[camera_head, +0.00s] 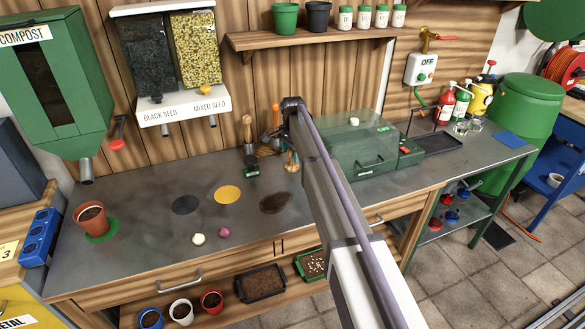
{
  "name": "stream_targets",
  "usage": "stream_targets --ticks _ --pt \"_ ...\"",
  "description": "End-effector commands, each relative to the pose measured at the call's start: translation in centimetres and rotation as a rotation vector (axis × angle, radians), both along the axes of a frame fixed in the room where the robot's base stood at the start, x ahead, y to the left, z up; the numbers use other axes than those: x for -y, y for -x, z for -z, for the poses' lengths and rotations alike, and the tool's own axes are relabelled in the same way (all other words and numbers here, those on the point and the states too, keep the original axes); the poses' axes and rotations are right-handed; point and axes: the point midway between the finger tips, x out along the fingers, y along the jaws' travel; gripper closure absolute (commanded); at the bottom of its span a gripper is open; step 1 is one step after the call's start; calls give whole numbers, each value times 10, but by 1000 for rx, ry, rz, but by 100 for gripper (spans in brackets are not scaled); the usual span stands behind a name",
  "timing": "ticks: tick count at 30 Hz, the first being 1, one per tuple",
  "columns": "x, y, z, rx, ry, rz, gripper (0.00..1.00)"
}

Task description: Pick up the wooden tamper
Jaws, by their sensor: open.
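A small group of upright tools stands at the back of the grey workbench (150,215), left of my arm. One has a wooden handle (249,131), and an orange-handled one (275,114) stands beside it. I cannot tell for sure which of these is the wooden tamper. My arm rises from the lower right and ends in a dark joint in front of the back wall, near these tools. It covers part of the bench behind it.
A green lidded box (363,150) stands right of my arm. A terracotta pot (92,218) stands at the left on a green disc. A white ball (198,239) and a purple ball (223,232) lie near the front edge. A seed dispenser (172,65) hangs above. The bench's left middle is mostly free.

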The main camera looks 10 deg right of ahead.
Motion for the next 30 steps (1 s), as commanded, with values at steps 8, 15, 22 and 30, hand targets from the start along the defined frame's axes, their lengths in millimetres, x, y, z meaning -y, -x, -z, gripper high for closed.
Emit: stream_targets --ticks 8,15,22,30 --pt "0 0 25 0 0 0 31" --pt "0 0 25 0 0 0 46" --pt "0 0 25 0 0 0 68" --pt "0 0 25 0 0 0 86"
